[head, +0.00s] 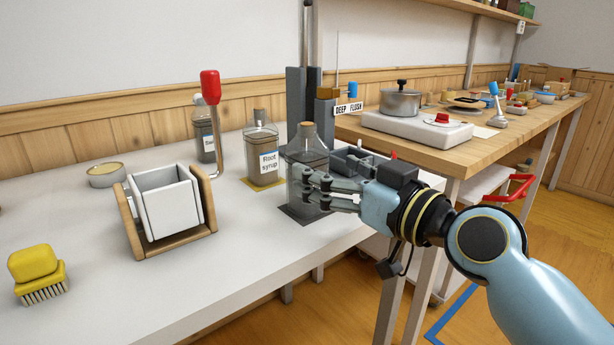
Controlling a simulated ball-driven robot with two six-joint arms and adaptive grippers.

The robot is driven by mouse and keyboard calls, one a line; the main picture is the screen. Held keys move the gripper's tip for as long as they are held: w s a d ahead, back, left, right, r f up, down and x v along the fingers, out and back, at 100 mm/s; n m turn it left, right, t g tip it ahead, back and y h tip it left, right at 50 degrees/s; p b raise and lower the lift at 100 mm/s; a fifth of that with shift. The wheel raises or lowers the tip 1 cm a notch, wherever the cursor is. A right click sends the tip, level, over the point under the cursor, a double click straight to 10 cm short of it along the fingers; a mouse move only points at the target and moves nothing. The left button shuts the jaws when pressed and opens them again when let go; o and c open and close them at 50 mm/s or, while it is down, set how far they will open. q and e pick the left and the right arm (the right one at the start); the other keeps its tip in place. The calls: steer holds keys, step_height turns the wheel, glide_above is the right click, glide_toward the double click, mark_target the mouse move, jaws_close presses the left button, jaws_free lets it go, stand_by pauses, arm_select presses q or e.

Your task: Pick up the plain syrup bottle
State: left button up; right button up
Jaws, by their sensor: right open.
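A clear glass bottle with no label showing, the plain syrup bottle (308,142), stands upright on a dark square mat (302,216) near the right edge of the white table. My right gripper (308,186) comes in from the right at the bottle's lower body. Its fingers are open and overlap the bottle in the picture, hiding part of its lower right side. Whether they touch the glass I cannot tell. My left gripper is not in view.
A bottle labelled "Root syrup" (261,140) stands close on the left on a yellow mat. Behind it is another labelled bottle (204,143) by a red-handled tool (210,88). A white bin in a wooden stand (166,207), a yellow brush (36,272) and a shallow tin (105,174) stand further left.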

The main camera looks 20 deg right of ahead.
mark_target(319, 164)
steer(key=x, duration=0.5)
steer(key=shift+w+a+r, duration=0.1)
steer(key=shift+w+a, duration=0.15)
steer(key=shift+w, duration=0.05)
steer(key=shift+r, duration=0.1)
steer(key=c, duration=1.6)
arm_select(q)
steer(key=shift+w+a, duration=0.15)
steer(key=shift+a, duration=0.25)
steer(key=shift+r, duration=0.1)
arm_select(e)
steer(key=shift+r, duration=0.1)
